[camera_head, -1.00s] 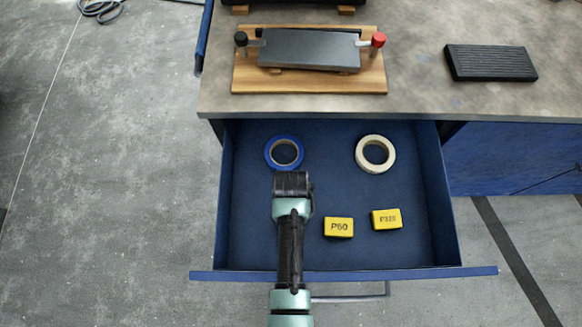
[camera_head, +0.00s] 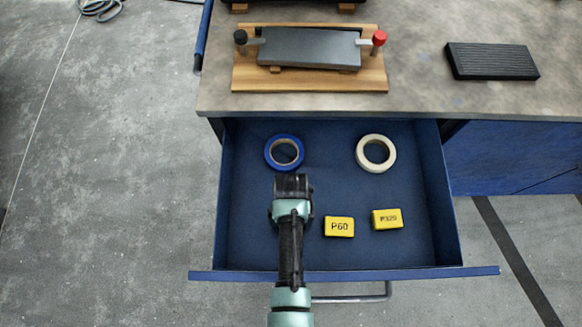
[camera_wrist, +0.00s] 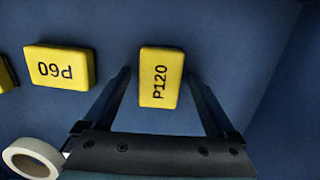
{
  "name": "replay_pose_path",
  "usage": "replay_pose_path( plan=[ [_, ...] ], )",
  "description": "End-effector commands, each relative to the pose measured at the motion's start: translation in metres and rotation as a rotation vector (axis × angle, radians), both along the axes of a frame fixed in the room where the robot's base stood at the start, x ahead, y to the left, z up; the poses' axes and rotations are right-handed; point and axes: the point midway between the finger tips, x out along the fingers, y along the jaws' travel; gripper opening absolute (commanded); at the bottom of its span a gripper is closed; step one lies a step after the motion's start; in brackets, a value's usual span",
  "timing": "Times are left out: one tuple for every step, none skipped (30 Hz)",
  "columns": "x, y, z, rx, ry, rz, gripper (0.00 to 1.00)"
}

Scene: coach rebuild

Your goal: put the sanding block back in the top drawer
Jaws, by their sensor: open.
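The top drawer (camera_head: 340,262) is pulled open below the bench top. In the wrist view a yellow sanding block marked P120 (camera_wrist: 160,90) lies on the blue drawer floor. My gripper (camera_wrist: 158,76) is open, its fingers on either side of this block with gaps between. In the head view my gripper (camera_head: 292,186) is inside the drawer's outline, and my arm hides the P120 block. Yellow blocks marked P60 (camera_head: 339,227) and P320 (camera_head: 387,219) lie to its right in the drawer. P60 also shows in the wrist view (camera_wrist: 60,66).
A blue tape roll (camera_head: 270,153) and a cream tape roll (camera_head: 388,154) lie at the back of the drawer. On the bench top (camera_head: 415,95) are a grey plate on a wooden board (camera_head: 248,78) and a black ribbed block (camera_head: 490,63). The drawer's front right floor is clear.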

Motion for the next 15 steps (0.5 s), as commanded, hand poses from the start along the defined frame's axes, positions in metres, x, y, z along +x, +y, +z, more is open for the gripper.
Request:
replay_pose_path(
  plan=[
    [0.0,0.0,0.003,0.0,0.0,0.0,0.91],
    [0.0,0.0,0.005,0.0,0.0,0.0,0.91],
    [0.001,0.0,0.009,0.0,-0.001,0.0,0.91],
    [0.002,0.0,0.012,0.0,-0.003,0.0,0.91],
    [0.003,0.0,0.017,0.0,-0.003,0.0,0.91],
    [0.003,0.0,0.024,0.0,-0.004,0.0,0.91],
    [0.004,0.0,0.031,0.0,-0.004,0.0,0.91],
    [0.005,0.0,0.037,0.0,-0.004,0.001,0.91],
    [0.006,0.0,0.046,0.0,-0.004,0.001,0.91],
    [0.007,0.0,0.053,0.0,-0.005,0.001,0.91],
    [0.008,0.0,0.06,0.0,-0.005,0.001,0.91],
    [0.009,0.0,0.068,0.0,-0.004,0.001,0.91],
    [0.01,0.0,0.075,0.0,-0.005,0.001,0.91],
    [0.011,0.0,0.081,0.0,-0.005,0.001,0.91],
    [0.011,0.0,0.088,0.0,-0.004,0.001,0.91]
  ],
)
